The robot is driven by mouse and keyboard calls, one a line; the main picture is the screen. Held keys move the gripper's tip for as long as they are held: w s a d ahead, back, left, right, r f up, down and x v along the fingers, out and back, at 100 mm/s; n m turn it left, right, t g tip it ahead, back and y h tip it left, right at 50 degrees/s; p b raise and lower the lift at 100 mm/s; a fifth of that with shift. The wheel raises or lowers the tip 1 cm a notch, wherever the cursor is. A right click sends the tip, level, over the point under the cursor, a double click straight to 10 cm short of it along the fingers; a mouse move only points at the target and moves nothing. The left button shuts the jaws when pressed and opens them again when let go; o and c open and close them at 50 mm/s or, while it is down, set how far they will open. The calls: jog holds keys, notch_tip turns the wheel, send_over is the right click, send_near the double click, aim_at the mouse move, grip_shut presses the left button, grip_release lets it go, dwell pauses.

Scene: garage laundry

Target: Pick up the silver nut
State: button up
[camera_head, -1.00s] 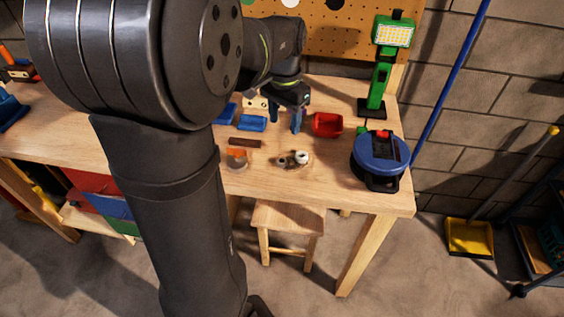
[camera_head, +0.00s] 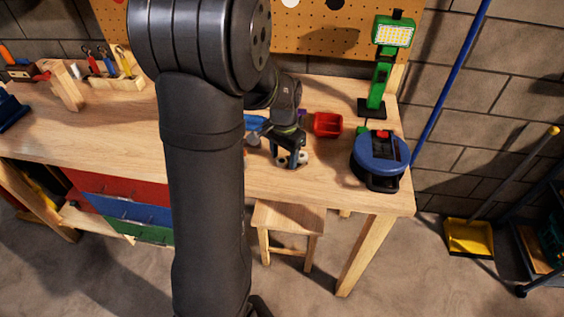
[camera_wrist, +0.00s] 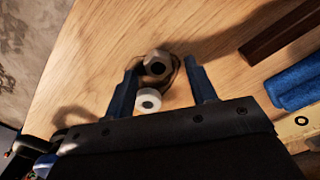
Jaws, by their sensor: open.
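The silver nut (camera_wrist: 157,65), grey-brown with a dark hole, lies on a small brown dish (camera_wrist: 176,72) on the wooden bench. A white ring-shaped piece (camera_wrist: 148,99) sits beside it, closer to my palm. My gripper (camera_wrist: 161,66) is open, with one blue finger on each side of the nut and the white piece. Nothing is visibly gripped. In the head view my gripper (camera_head: 286,160) is low over the dish and partly hides the small parts. Whether the fingertips reach down to the nut's height is hard to tell.
A red bin (camera_head: 327,124) stands behind my gripper, and a round blue device (camera_head: 380,158) is to the right. A green work lamp (camera_head: 378,85) stands at the back right. In the wrist view, a dark brown bar (camera_wrist: 280,32) and a blue tray (camera_wrist: 296,86) lie to the right.

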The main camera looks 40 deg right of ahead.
jog(key=c, duration=1.1)
jog(key=shift+o, duration=0.2)
